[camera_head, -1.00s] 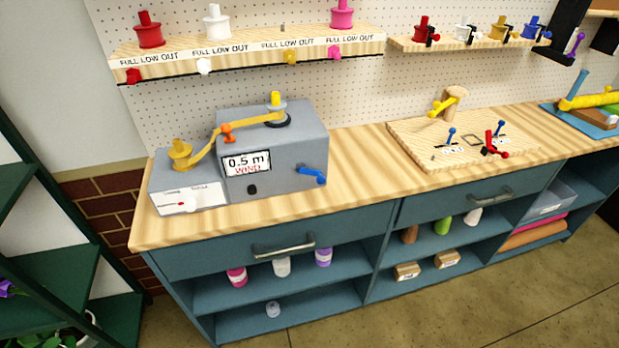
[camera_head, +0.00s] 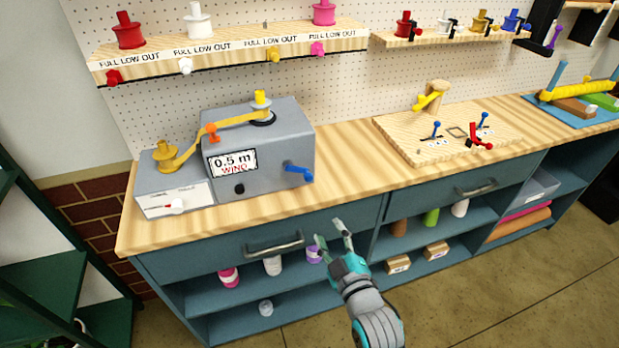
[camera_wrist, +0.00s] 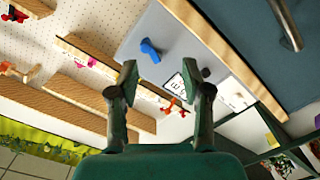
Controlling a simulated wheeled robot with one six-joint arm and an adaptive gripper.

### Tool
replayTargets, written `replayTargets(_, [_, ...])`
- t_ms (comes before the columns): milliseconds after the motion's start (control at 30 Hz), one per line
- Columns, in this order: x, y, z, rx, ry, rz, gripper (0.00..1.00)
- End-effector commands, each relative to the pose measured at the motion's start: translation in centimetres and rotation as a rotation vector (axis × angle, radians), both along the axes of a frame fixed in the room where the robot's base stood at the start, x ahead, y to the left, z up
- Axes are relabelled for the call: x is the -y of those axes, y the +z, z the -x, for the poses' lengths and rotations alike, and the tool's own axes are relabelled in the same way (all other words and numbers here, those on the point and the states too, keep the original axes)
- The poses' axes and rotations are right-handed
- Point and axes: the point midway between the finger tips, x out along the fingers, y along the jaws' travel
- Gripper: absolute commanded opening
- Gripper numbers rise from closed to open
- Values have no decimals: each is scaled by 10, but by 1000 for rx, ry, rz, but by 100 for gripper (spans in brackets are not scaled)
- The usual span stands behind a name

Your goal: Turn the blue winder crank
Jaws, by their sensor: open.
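The blue winder crank (camera_head: 298,172) sticks out from the front right of the grey winder box (camera_head: 262,140), which reads "0.5 m WIND". A yellow ribbon (camera_head: 228,124) runs over the box from a yellow spool on the left, past an orange clip (camera_head: 211,131). My gripper (camera_head: 333,232) is open and empty, in front of the bench, below and to the right of the crank and apart from it. In the wrist view the blue crank (camera_wrist: 150,50) lies beyond the open fingers (camera_wrist: 165,84), up and left of them.
A lower grey box with a red lever (camera_head: 177,205) adjoins the winder. A drawer handle (camera_head: 274,244) juts from the bench front near my gripper. A wooden board with small levers (camera_head: 440,148) lies to the right.

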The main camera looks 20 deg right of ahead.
Motion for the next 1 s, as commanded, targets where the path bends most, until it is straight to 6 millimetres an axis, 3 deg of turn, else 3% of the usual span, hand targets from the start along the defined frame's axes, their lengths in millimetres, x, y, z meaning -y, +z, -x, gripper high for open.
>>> replayTargets(100, [1, 22, -28, 22, 2, 51, 49])
replayTargets(300, [1, 39, -49, 32, 4, 95, 49])
replayTargets(533, [1, 40, -66, 32, 4, 100, 49])
replayTargets(1000, [1, 40, -141, 32, 5, 98, 49])
